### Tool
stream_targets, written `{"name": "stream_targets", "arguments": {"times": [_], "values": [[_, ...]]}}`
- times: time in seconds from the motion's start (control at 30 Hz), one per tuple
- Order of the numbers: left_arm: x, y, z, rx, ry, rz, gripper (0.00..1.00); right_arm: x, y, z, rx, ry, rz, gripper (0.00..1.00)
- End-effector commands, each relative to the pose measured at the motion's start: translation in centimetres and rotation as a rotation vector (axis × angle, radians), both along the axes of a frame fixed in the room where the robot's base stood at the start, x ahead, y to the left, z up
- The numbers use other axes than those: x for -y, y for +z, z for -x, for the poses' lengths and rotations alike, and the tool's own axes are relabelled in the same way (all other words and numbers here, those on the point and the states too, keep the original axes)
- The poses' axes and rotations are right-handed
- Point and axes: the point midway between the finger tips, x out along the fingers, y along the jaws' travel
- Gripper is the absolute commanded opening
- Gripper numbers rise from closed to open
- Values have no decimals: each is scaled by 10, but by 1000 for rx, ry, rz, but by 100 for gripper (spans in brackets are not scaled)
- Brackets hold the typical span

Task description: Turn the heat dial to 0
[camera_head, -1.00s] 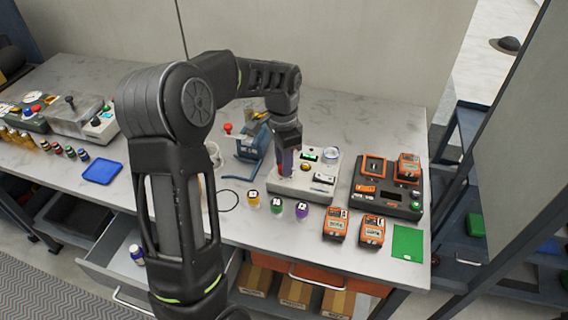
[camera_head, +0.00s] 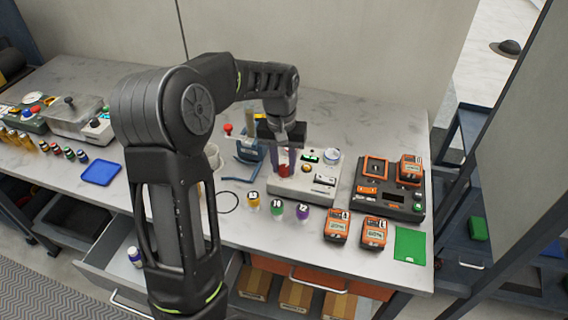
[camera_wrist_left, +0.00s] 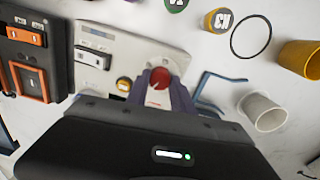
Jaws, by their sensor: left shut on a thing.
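The heat dial, a red round knob (camera_wrist_left: 160,76), sits on a white control box (camera_head: 318,187) on the bench. The box also shows in the left wrist view (camera_wrist_left: 145,55). My left gripper (camera_head: 286,164) points down at the box's left part, and its two purple-grey fingers are shut on the red dial, one on each side. In the left wrist view the fingertips (camera_wrist_left: 161,86) flank the dial. I cannot read the dial's marks or its setting. My right gripper is not in view.
Several capped bottles (camera_head: 277,208) stand in front. A blue stand (camera_head: 249,152) is close on the left.

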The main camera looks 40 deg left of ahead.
Motion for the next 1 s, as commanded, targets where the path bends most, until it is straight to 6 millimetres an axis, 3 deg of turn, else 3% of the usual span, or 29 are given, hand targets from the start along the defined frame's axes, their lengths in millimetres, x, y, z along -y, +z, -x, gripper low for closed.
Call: {"name": "stream_targets", "arguments": {"times": [0.5,1.0], "values": [[0,0,0,1,384,0,0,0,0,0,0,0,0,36],[0,0,1,0,450,0,0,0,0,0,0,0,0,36]]}}
